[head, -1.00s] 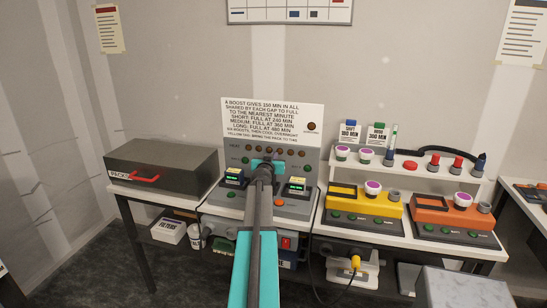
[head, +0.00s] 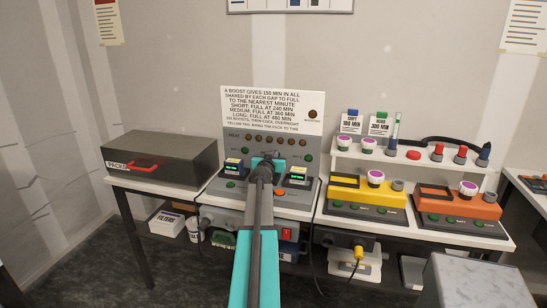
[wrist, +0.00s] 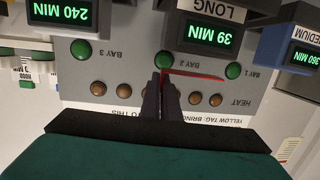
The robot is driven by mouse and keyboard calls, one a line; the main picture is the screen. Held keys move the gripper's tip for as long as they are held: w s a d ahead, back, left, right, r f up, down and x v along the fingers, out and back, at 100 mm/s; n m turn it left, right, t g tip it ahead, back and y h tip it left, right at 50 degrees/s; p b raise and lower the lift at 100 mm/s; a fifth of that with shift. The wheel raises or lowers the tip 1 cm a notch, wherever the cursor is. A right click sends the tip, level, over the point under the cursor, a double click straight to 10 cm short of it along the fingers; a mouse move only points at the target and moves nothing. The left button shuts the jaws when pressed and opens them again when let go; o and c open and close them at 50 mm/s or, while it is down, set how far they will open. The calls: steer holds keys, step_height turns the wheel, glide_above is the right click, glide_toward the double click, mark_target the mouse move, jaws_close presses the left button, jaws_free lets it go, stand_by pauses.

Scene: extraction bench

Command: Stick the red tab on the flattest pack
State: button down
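The red tab (wrist: 196,75) shows in the wrist view as a thin red strip at the tips of my gripper (wrist: 164,78), whose dark fingers are shut on it. The tab lies in front of the bay 2 pack (wrist: 208,32), marked LONG and reading 39 MIN; I cannot tell if they touch. A pack reading 240 MIN (wrist: 60,12) is at bay 3, and one marked MEDIUM reading 360 MIN (wrist: 304,55) is at bay 1. In the head view my gripper (head: 265,162) hides the middle pack; the outer packs show left (head: 233,166) and right (head: 298,175).
The grey charger panel (head: 240,148) carries a white sign (head: 272,110) about boosts. A dark case (head: 185,155) stands to the left. Yellow (head: 375,193) and orange (head: 455,205) devices and a white rack (head: 400,153) are to the right. A grey block (head: 470,285) is at front right.

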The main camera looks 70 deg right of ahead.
steer(key=shift+f+b, duration=0.65)
steer(key=shift+f, duration=0.1)
steer(key=shift+f+b, duration=0.65)
steer(key=shift+b, duration=0.05)
stand_by(1.7)
steer(key=c, duration=1.9)
jaws_free()
steer(key=shift+c, duration=0.2)
steer(key=shift+a, duration=0.15)
steer(key=b+v, duration=0.3)
steer(key=v, duration=1)
steer(key=shift+a, duration=0.3)
steer(key=shift+r, duration=0.1)
steer(key=shift+c, duration=0.3)
